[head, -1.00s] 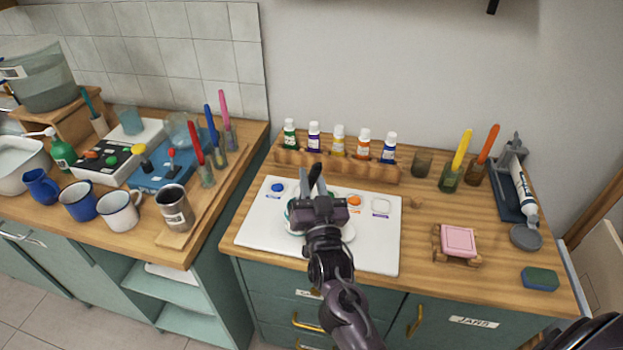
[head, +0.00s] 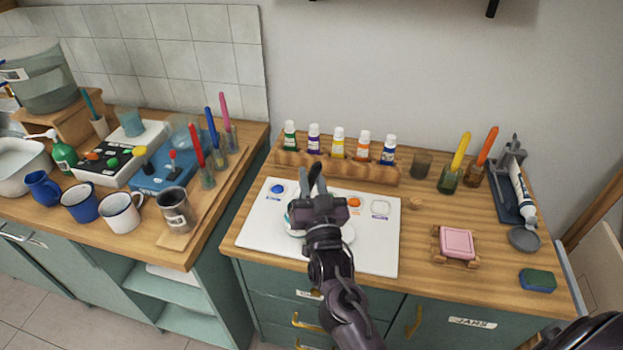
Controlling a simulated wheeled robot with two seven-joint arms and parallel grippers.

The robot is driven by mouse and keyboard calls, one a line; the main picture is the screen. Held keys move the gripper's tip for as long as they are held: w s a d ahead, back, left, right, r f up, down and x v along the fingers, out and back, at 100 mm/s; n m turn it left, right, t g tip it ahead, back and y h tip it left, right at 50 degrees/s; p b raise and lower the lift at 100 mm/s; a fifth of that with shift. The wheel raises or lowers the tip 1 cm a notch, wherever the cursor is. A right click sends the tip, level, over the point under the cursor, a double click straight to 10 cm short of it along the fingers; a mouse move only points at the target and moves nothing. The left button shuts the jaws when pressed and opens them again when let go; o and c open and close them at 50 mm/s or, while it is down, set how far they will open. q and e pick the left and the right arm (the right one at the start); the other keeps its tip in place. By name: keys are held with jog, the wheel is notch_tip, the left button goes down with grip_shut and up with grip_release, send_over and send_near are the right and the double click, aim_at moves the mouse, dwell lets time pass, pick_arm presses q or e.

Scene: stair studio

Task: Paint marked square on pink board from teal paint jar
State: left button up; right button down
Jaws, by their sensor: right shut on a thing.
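The pink board (head: 457,242) is a small pink square on a wooden stand (head: 440,262), right of the white panel. I cannot make out a mark on it. My right gripper (head: 314,181) is over the middle of the white panel (head: 262,233). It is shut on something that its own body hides. No teal paint jar can be clearly made out. My left gripper is not in view.
A wooden rack (head: 337,167) of several paint bottles stands behind the panel. Jars with a yellow brush (head: 460,150) and an orange brush (head: 487,143) stand at the back right. A sponge (head: 538,280) lies at the front right. A gap separates the left counter with mugs.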

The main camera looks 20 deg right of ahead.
jog(key=shift+r+p, duration=2.25)
jog(key=shift+r, duration=0.7)
jog(key=shift+s+f, duration=0.1)
jog(key=shift+f, duration=0.05)
